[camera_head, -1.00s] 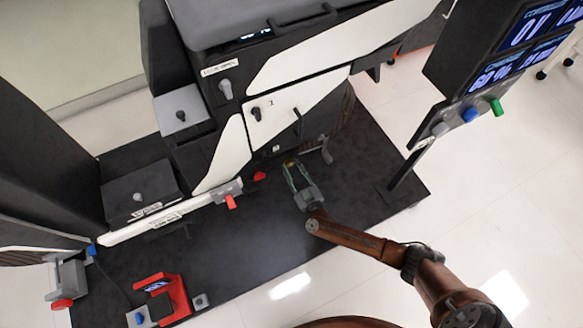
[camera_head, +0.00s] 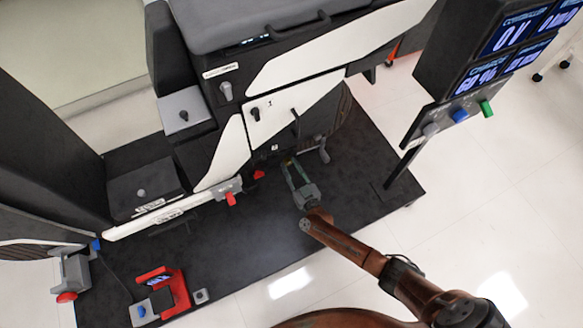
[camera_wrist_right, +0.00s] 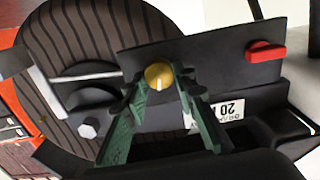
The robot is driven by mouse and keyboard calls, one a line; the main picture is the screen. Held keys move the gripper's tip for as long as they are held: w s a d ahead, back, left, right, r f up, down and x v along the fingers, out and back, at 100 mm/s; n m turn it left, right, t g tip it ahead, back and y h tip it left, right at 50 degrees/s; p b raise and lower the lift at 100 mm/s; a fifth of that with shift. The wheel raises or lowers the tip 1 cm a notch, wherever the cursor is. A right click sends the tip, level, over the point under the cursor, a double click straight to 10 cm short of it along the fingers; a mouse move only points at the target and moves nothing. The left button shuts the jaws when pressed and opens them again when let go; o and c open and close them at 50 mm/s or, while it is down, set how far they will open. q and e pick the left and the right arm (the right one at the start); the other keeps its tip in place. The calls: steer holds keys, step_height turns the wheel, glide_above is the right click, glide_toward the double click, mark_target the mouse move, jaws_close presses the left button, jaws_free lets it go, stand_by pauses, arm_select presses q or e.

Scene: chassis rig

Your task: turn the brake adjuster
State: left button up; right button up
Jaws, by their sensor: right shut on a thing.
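The brake adjuster appears to be the brass knob (camera_wrist_right: 158,76) with a white line on its face, on a dark plate in the right wrist view. The white line stands close to vertical in that view. My right gripper (camera_wrist_right: 158,85) has its two green fingertips on either side of the knob and is shut on it. In the head view the right gripper (camera_head: 290,164) reaches the lower part of the black and white rig, and its fingers largely hide the knob. My left gripper is not in view.
A red lever (camera_wrist_right: 266,52) and a label (camera_wrist_right: 228,110) sit right of the knob. A hex bolt (camera_wrist_right: 88,129) and a ribbed disc (camera_wrist_right: 75,45) are on the left. A display post (camera_head: 408,150) stands right of the rig. Black floor mat (camera_head: 250,235) is open in front.

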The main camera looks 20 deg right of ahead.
steer(key=shift+m, duration=0.5)
steer(key=shift+f+m, duration=0.1)
steer(key=shift+m, duration=0.8)
steer(key=m+b, duration=0.1)
steer(key=m, duration=0.3)
steer(key=shift+d+m, duration=0.15)
steer(key=shift+m, duration=0.25)
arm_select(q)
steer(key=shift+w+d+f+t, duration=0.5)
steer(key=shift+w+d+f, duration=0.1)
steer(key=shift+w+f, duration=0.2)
arm_select(e)
steer(key=shift+m, duration=0.9)
steer(key=o, duration=1.2)
steer(key=shift+c, duration=0.2)
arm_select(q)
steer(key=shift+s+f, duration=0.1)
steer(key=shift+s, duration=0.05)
